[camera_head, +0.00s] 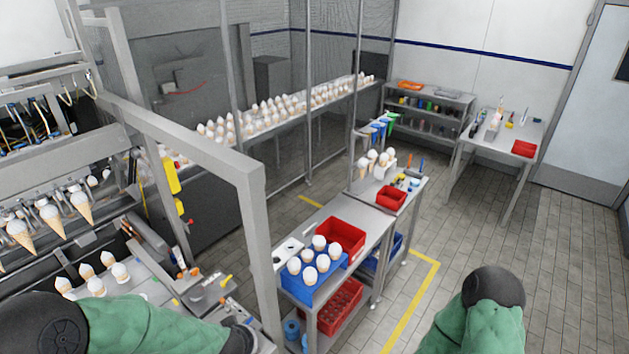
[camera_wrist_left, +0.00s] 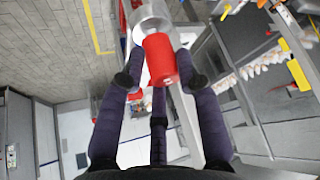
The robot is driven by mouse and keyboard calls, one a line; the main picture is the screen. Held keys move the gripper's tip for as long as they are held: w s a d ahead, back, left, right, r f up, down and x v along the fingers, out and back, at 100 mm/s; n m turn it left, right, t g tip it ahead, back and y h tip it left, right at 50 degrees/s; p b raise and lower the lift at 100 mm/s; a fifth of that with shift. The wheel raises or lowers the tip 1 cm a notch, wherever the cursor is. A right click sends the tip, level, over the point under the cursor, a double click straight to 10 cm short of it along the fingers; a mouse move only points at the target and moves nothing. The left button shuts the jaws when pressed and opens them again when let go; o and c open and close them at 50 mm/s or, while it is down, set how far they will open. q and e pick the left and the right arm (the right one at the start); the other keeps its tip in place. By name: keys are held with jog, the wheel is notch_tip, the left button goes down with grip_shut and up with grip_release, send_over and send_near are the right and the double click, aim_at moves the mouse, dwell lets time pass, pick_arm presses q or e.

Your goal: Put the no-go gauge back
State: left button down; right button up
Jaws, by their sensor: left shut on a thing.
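My left gripper (camera_wrist_left: 160,72) is shut on the no-go gauge, a short cylinder with a red part (camera_wrist_left: 160,58) between the fingers and a shiny silver part (camera_wrist_left: 150,18) beyond it. Part of the gauge is hidden by the fingers. In the head view my left arm comes in at the bottom left, and its fingers and the gauge are out of frame. My right arm shows at the bottom right, with its gripper out of frame. I cannot tell which spot is the gauge's holder.
A blue crate (camera_head: 293,284) of white-topped cones and a red bin (camera_head: 350,229) stand on the steel cart. A white plate with dark holes (camera_head: 288,250) lies beside them. A grey frame post (camera_head: 265,255) stands close to my left arm. The tiled floor at right is clear.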

pick_arm(q)
notch_tip(320, 180, down, 34)
jog(key=b, duration=3.2)
jog(key=shift+r+b, duration=0.2)
jog(key=shift+b, duration=0.1)
pick_arm(e)
notch_tip(320, 180, down, 33)
jog(key=shift+f, duration=0.2)
pick_arm(q)
jog(key=shift+a, duration=0.1)
